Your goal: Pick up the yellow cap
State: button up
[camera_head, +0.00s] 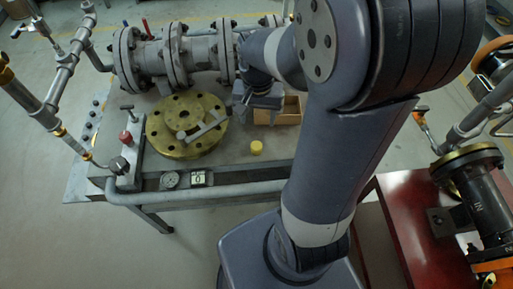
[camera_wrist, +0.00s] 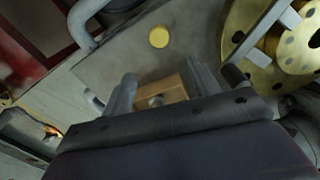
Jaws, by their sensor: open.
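The yellow cap (camera_head: 256,147) is a small round piece on the grey table top, near the table's front edge. It also shows in the wrist view (camera_wrist: 159,37), above and beyond the fingertips, with nothing touching it. My gripper (camera_head: 257,108) is over the table, farther back than the cap. In the wrist view my gripper (camera_wrist: 165,76) has its two fingers spread apart, with nothing held between them. The cap is in full view in both pictures.
A small wooden box (camera_head: 288,112) stands beside my gripper; in the wrist view it shows between the fingers (camera_wrist: 170,86). A large brass flange (camera_head: 165,147) with a grey bar on it lies left of the cap. Grey flanged pipework (camera_head: 150,60) runs along the back.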

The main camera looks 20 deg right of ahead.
send_over(257, 145)
jog(key=f, duration=0.5)
jog(key=shift+s+a+f+b, duration=0.15)
jog(key=shift+s+a+b, duration=0.05)
jog(key=shift+s+b, duration=0.1)
jog(key=shift+w+d+f, duration=0.1)
jog(key=shift+w+f, duration=0.05)
jog(key=shift+f, duration=1.4)
jog(key=shift+w+d+f, duration=0.1)
jog(key=shift+w+f, duration=0.05)
jog(key=shift+f, duration=1.35)
jog(key=c, duration=1)
